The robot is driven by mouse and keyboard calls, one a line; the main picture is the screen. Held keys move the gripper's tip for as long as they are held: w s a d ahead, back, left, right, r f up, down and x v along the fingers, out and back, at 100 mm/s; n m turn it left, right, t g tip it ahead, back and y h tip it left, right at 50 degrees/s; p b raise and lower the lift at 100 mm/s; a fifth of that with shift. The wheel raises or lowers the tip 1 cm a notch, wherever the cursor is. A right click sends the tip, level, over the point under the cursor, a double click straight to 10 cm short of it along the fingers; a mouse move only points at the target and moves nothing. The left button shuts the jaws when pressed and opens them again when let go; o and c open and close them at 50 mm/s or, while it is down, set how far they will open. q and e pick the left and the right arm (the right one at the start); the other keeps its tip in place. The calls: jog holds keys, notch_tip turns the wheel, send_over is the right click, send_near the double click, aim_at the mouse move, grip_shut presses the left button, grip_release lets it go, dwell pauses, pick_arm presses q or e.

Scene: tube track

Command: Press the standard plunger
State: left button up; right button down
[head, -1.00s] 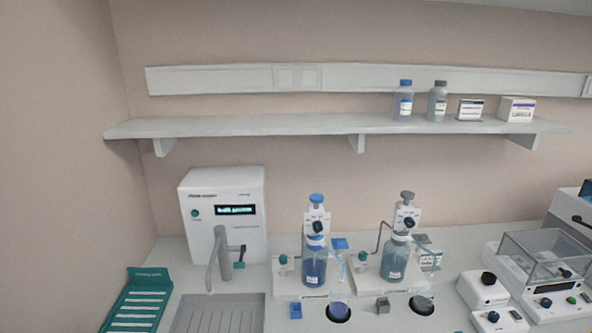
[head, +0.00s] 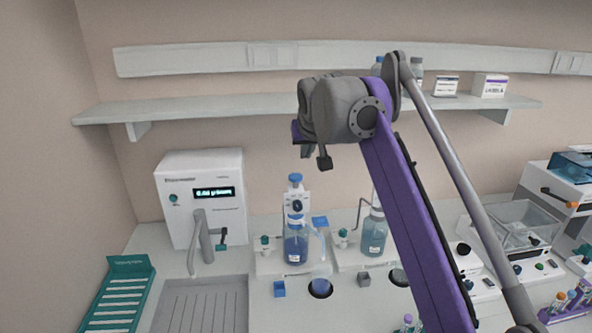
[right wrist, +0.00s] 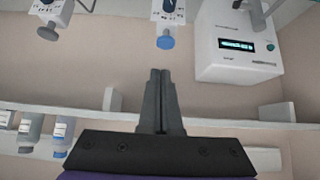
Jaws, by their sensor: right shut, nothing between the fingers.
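Two bottle-top dispensers stand on the bench. One has a blue plunger cap (head: 295,177) over a bottle of blue liquid (head: 296,250). The other holds paler grey-blue liquid (head: 374,236); my arm hides its grey plunger in the head view. I cannot tell from labels which is the standard one. My right gripper (head: 324,163) is shut and empty, above and right of the blue cap in the head view. In the right wrist view the shut fingers (right wrist: 160,74) point toward the blue cap (right wrist: 165,42), apart from it; the grey cap (right wrist: 48,33) is left.
A white instrument with a display (head: 203,195) and a tap (head: 202,240) stand left of the dispensers. A teal rack (head: 118,297) is at far left. A shelf (head: 220,110) with bottles and boxes runs behind. A balance (head: 515,230) stands at right.

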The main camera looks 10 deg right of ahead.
jog(key=shift+w+a+r, duration=0.3)
jog(key=shift+w+r, duration=0.1)
jog(key=shift+w, duration=0.2)
jog(key=shift+w+a+r, duration=0.3)
jog(key=shift+w+r, duration=0.05)
jog(key=shift+w, duration=0.2)
send_over(295, 174)
jog(key=s, duration=0.3)
notch_tip(295, 174, down, 7)
jog(key=shift+r, duration=0.2)
jog(key=f, duration=0.3)
jog(key=shift+w+f+b, duration=0.25)
jog(key=shift+f+b, duration=0.1)
jog(key=shift+b, duration=0.05)
jog(key=shift+s+f, duration=0.3)
jog(key=shift+f, duration=0.1)
pick_arm(q)
jog(key=shift+s+f, duration=0.65)
jog(key=shift+f, duration=0.1)
jog(key=shift+w, duration=0.15)
pick_arm(e)
jog(key=shift+w, duration=0.25)
